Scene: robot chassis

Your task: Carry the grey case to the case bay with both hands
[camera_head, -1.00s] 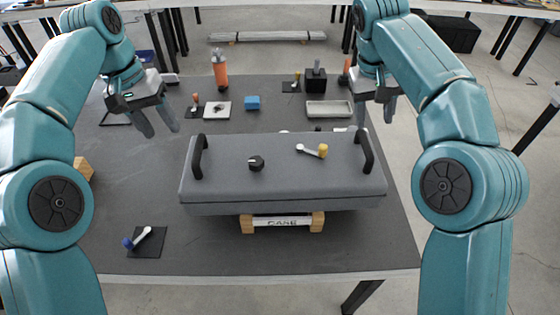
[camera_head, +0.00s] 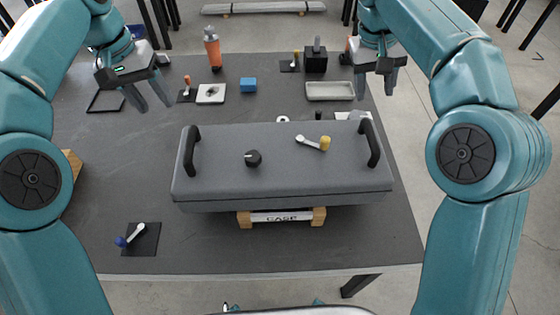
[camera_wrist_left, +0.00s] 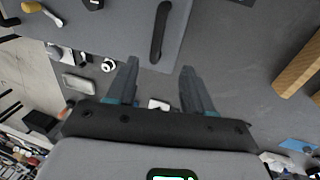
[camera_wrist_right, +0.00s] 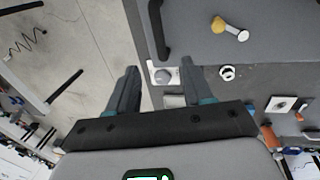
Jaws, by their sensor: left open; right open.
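The grey case (camera_head: 285,180) rests on wooden blocks of a stand labelled CASE (camera_head: 281,217) on the dark table. It has a black handle at each end, the left handle (camera_head: 190,150) and the right handle (camera_head: 369,143), with a black knob and a yellow-tipped lever on top. My left gripper (camera_head: 152,100) is open and empty, above and behind the left handle; in the left wrist view that handle (camera_wrist_left: 160,30) lies beyond the fingers. My right gripper (camera_head: 376,88) is open and empty, behind the right handle, which also shows in the right wrist view (camera_wrist_right: 158,30).
A blue-knobbed lever on a black pad (camera_head: 140,239) lies front left. Behind the case are an orange bottle (camera_head: 212,50), a blue block (camera_head: 248,85), a grey tray (camera_head: 330,91) and a black box (camera_head: 316,61). A wooden block (camera_head: 72,170) sits at left.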

